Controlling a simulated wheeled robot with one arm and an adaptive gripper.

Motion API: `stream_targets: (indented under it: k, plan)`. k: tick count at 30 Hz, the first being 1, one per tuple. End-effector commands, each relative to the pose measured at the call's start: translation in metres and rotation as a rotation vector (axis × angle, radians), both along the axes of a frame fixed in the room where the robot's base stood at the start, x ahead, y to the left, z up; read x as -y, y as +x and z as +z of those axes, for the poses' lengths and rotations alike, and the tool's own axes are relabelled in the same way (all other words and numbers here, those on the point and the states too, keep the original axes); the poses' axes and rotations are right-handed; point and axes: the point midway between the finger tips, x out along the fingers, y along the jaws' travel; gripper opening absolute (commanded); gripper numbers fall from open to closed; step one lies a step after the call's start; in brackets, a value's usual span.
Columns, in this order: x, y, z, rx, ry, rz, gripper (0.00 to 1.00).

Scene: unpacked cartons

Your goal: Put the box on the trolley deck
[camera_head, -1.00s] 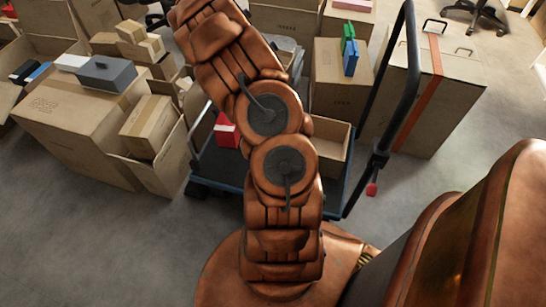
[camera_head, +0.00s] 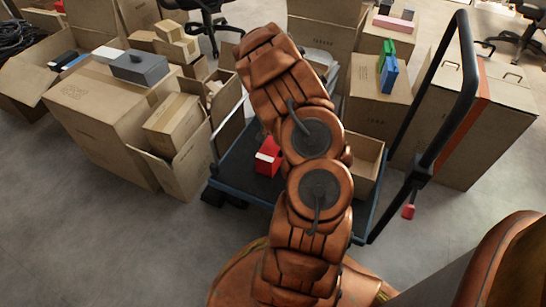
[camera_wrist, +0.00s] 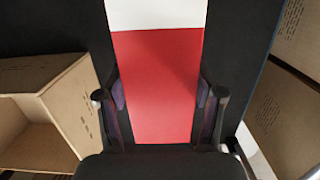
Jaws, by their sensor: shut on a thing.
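The red box (camera_head: 268,157) with a pale end shows just left of my arm, over the dark trolley deck (camera_head: 235,172). In the wrist view the red and white box (camera_wrist: 158,75) fills the middle. My gripper (camera_wrist: 160,105) has one finger against each side of it. The dark deck surface shows on both sides of the box. I cannot tell whether its underside touches the deck. My arm hides the gripper in the head view.
An open carton (camera_head: 368,165) stands on the deck's right part, beside the black trolley handle (camera_head: 440,125). Large cartons (camera_head: 110,120) crowd the left, and others (camera_head: 375,100) stand behind. Grey floor at the lower left is clear.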

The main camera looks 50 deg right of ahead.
Motion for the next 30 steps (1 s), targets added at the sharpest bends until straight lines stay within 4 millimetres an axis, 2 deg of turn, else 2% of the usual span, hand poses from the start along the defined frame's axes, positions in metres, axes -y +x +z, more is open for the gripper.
stream_targets:
  k: [10,22,23,30]
  plan:
    - [0.000,-0.001,-0.037,0.000,0.001,-0.001,0.10]
    - [0.000,0.000,-0.039,0.000,0.001,0.000,0.10]
    - [0.000,0.000,-0.039,0.000,0.000,0.001,0.69]
    - [0.000,0.000,-0.039,0.000,0.000,0.000,0.92]
